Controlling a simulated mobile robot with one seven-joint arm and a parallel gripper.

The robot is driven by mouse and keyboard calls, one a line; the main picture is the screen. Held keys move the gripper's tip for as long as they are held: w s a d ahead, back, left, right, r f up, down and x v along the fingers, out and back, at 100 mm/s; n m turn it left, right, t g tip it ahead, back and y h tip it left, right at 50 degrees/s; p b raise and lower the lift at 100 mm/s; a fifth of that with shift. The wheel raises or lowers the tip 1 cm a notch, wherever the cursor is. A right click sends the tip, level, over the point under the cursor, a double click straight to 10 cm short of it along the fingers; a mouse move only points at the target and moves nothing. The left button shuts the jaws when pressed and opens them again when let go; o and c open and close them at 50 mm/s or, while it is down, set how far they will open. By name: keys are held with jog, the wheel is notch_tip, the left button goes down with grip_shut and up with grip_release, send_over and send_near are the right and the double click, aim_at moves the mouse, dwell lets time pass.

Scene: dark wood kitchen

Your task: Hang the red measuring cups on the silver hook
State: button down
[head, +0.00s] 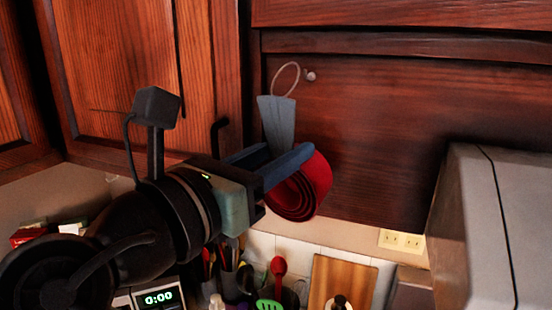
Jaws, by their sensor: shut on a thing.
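The red measuring cups (306,190) are nested, with grey-blue handles (278,122) pointing up and a thin ring (274,80) at the top. My gripper (283,158), with blue fingers, is shut on the cups near the base of the handles and holds them up in front of the wood cabinet panel. The small silver hook (310,76) is on that panel, just right of the ring. The ring appears beside the hook, not around it; the depth gap between them cannot be told. The fingers hide part of the cups.
A large grey appliance (495,230) stands at the right. Wood cabinets (125,70) fill the upper left. Below are utensils (278,268), a wooden board (340,280), an outlet (401,240) and a clock display (159,298). The panel right of the hook is clear.

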jog(key=shift+w+a+b+x, duration=0.1)
jog(key=shift+a+b+x, duration=0.05)
jog(key=shift+x, duration=0.7)
jog(key=shift+w+a+b+x, duration=0.15)
jog(key=shift+a+b+x, duration=0.05)
jog(key=shift+x, duration=0.65)
jog(key=shift+w+a+b+x, duration=0.1)
jog(key=shift+a+b+x, duration=0.05)
jog(key=shift+x, duration=0.75)
jog(key=shift+w+f, duration=0.1)
jog(key=shift+f, duration=0.55)
jog(key=shift+d+f, duration=0.1)
jog(key=c, duration=0.8)
grip_release()
jog(key=shift+w, duration=0.15)
jog(key=shift+c, duration=0.2)
jog(key=o, duration=0.4)
jog(key=shift+w+d+f, duration=0.1)
jog(key=shift+w+f, duration=0.1)
jog(key=shift+w, duration=0.15)
jog(key=shift+c, duration=0.2)
jog(key=shift+s+r, duration=0.15)
jog(key=shift+s, duration=0.05)
jog(key=shift+w, duration=0.1)
jog(key=shift+r, duration=0.1)
